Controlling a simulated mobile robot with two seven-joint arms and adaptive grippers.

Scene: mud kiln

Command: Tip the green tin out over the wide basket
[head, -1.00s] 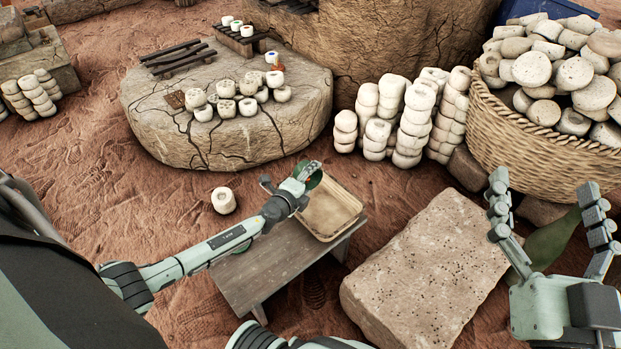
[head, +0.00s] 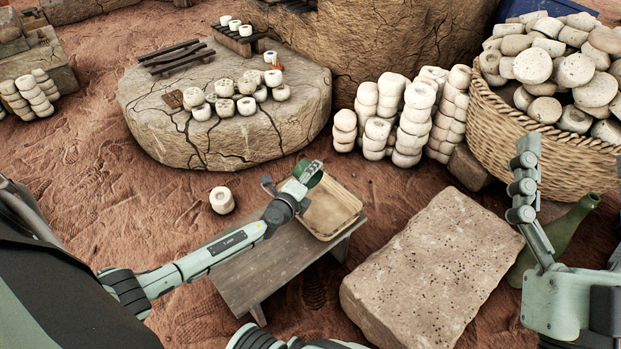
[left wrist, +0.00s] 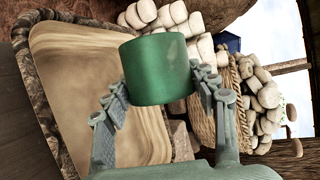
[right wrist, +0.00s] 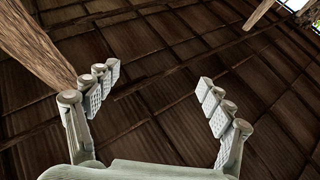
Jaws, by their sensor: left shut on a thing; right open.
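The green tin (head: 310,173) is held in my left gripper (head: 300,180), above the far-left part of a shallow wide basket (head: 336,208). In the left wrist view the tin (left wrist: 158,70) sits between the fingers, with the basket's pale floor and woven rim (left wrist: 95,60) behind it. The tin's contents are not visible. The basket looks empty where it shows and rests on a low wooden bench (head: 245,282). My right gripper (right wrist: 156,80) is open and empty, raised at the right.
A tall wicker basket (head: 500,135) heaped with pale round pieces stands at the back right. A stone slab (head: 430,265) lies right of the bench, with a green bottle (head: 562,232) beyond it. A round stone (head: 225,105) holds several small pots. One white pot (head: 222,200) stands on the ground.

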